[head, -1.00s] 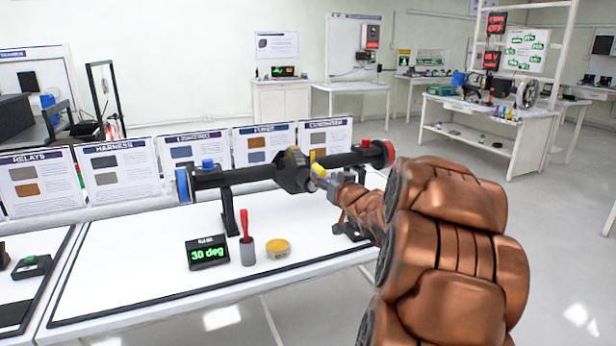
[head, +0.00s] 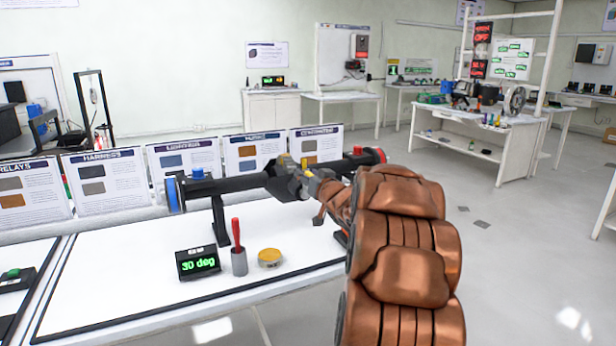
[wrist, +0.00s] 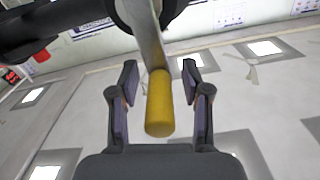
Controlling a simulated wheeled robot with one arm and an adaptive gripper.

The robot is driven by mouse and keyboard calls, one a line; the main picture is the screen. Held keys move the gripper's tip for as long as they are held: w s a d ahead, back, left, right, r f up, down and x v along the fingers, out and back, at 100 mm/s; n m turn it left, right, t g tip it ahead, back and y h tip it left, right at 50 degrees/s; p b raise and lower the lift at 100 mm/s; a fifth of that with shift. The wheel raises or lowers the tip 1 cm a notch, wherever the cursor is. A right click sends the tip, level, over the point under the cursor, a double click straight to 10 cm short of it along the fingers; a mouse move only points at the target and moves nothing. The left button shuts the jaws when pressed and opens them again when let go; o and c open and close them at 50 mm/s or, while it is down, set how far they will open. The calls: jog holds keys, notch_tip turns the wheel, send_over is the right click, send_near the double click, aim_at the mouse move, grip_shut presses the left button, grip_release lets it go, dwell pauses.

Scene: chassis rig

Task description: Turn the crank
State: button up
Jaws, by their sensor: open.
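The crank's yellow handle (wrist: 160,104) stands at the end of a grey crank arm (wrist: 150,38) in the wrist view. My gripper (wrist: 162,82) is open, with one finger on each side of the handle and a visible gap on both sides. In the head view my gripper (head: 308,176) is at the middle of a black axle-like tube (head: 238,184), by its dark hub (head: 283,182). The crank there is small and partly hidden by my gripper. The tube has a blue left end and a red right end.
The tube rests on black stands on a white bench (head: 120,262). In front are a display (head: 198,263) reading 30 deg, a grey cup (head: 239,262) with a red-handled tool, and a yellow-topped tin (head: 270,257). Information boards (head: 185,163) line the back. Floor is open at right.

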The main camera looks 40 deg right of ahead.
jog(key=shift+c, duration=0.3)
grip_shut()
dwell(0.5)
